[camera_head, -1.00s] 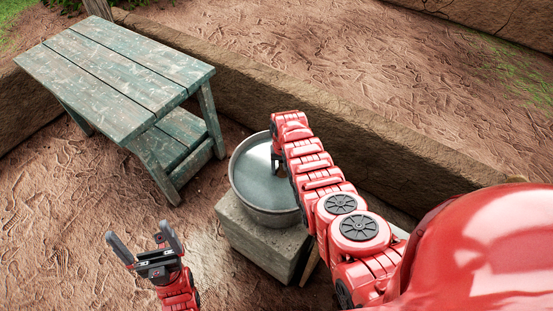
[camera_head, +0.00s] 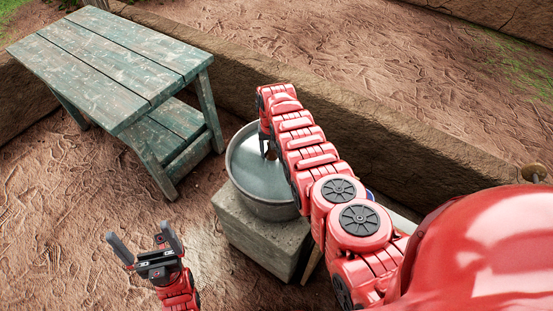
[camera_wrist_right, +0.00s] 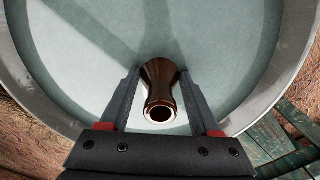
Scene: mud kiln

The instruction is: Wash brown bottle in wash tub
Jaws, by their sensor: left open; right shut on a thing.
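The wash tub (camera_head: 262,185) is a round grey metal basin with a pale, watery inside. It stands on a square stone block. The brown bottle (camera_wrist_right: 160,88) shows in the right wrist view, neck and open mouth toward the camera, over the tub's inside. My right gripper (camera_wrist_right: 160,100) is shut on it around the neck. In the head view my right gripper (camera_head: 268,148) points down into the tub, and the bottle is mostly hidden there. I cannot tell how deep the bottle sits. My left gripper (camera_head: 147,245) is open and empty, to the left of the tub above the ground.
The stone block (camera_head: 262,238) carries the tub. A worn green wooden bench (camera_head: 110,65) with a lower shelf stands at the upper left, its top clear. A low mud wall (camera_head: 400,140) runs behind the tub. Bare earth lies free at the lower left.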

